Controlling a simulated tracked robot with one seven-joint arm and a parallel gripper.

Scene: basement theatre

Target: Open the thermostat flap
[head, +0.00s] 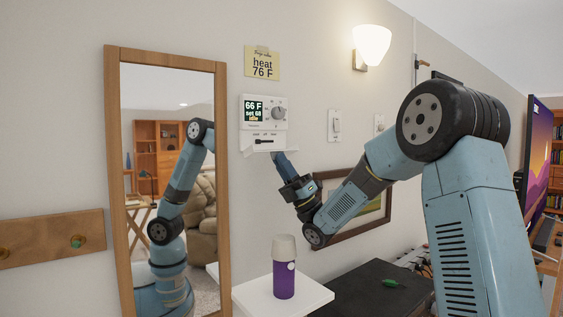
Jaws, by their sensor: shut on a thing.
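The white thermostat (262,112) is on the wall, its green screen reading 66 F and set 68, with a round dial at its right. Below them a dark slider switch (264,141) is exposed. The thermostat flap (260,151) sticks out from the lower edge, swung down and outward. My gripper (279,157) reaches up from below and is shut on the flap near its right part. The fingertips are small and partly hidden at the flap's edge.
A yellow note (262,63) above reads heat 76 F. A wood-framed mirror (111,180) stands at left and reflects my arm. A purple bottle (284,278) stands on a white shelf (318,293) below. Light switches (334,125) and a framed picture (375,210) are at right.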

